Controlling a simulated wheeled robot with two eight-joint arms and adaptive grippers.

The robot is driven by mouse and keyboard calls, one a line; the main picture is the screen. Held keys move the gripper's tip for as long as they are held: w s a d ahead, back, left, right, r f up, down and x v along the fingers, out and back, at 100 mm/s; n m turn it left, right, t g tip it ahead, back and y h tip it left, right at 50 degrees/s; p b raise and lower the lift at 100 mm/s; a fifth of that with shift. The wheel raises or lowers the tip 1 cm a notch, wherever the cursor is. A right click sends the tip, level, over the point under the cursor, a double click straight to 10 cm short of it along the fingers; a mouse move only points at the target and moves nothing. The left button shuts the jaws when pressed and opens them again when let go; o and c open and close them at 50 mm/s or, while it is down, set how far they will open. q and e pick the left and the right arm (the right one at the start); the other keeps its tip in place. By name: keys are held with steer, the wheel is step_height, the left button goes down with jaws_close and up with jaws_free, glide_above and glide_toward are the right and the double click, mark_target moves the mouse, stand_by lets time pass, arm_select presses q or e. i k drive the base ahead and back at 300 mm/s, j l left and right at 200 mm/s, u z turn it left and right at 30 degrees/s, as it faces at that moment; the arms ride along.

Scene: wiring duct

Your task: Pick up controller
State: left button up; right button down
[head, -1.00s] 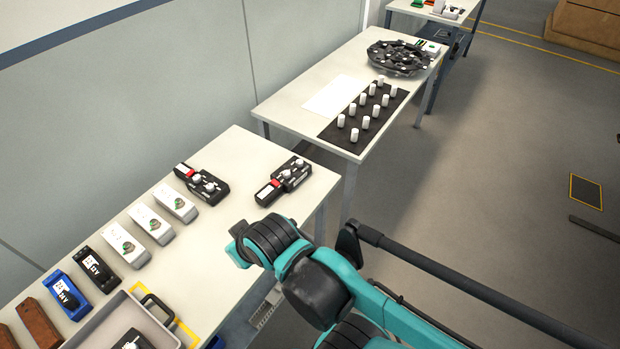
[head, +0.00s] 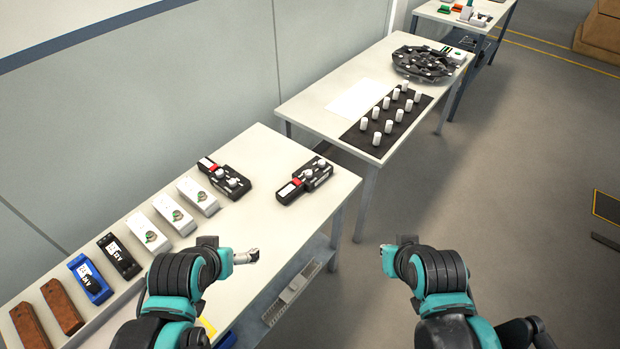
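Two black handheld controllers with white knobs and a red band lie on the near table. One controller (head: 231,183) is at the back left and the other (head: 318,172) is near the far right corner. My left arm is over the table's front part. A small silver-grey tip (head: 246,257) shows at its end, apart from both controllers; whether its gripper is open or shut is unclear. My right arm is bent over the floor, right of the table, and its gripper fingers do not show.
White boxes (head: 171,215), a black device (head: 119,257), a blue device (head: 89,279) and brown blocks (head: 62,306) line the near table (head: 262,152). A second table (head: 318,98) behind holds white cylinders on a black mat (head: 366,139). Table space around the controllers is free.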

mark_target(287, 192)
steer(key=i+l, duration=0.65)
steer(key=i, duration=0.15)
